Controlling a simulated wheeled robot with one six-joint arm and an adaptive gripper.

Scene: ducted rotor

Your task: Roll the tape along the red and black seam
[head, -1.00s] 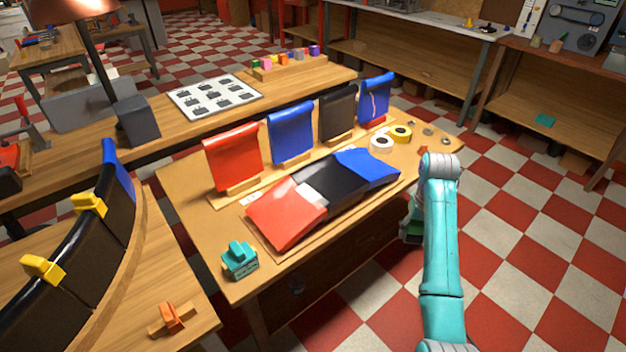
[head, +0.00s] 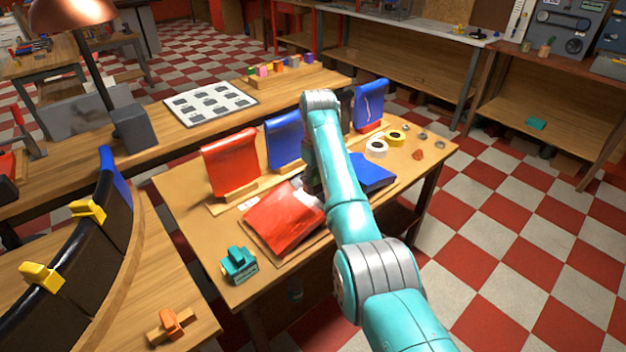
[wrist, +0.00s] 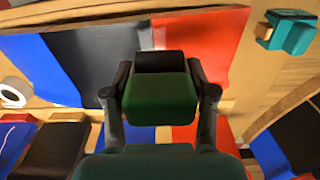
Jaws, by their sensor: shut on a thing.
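Red (head: 278,220), black and blue (head: 370,173) sheets lie side by side on a board on the workbench. My arm hides the black sheet and the red and black seam in the head view. In the wrist view the black sheet (wrist: 108,62) meets the red sheet (wrist: 225,45), with a pale tape strip (wrist: 159,33) along the seam. My gripper (wrist: 160,95) is shut on a dark green tool (wrist: 160,100) with a black front part, over the seam's near portion. Whether the tool touches the tape I cannot tell.
Hanging red (head: 230,162) and blue (head: 285,138) sheets stand behind the board. A teal block (head: 238,264) stands at the bench's front left corner.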

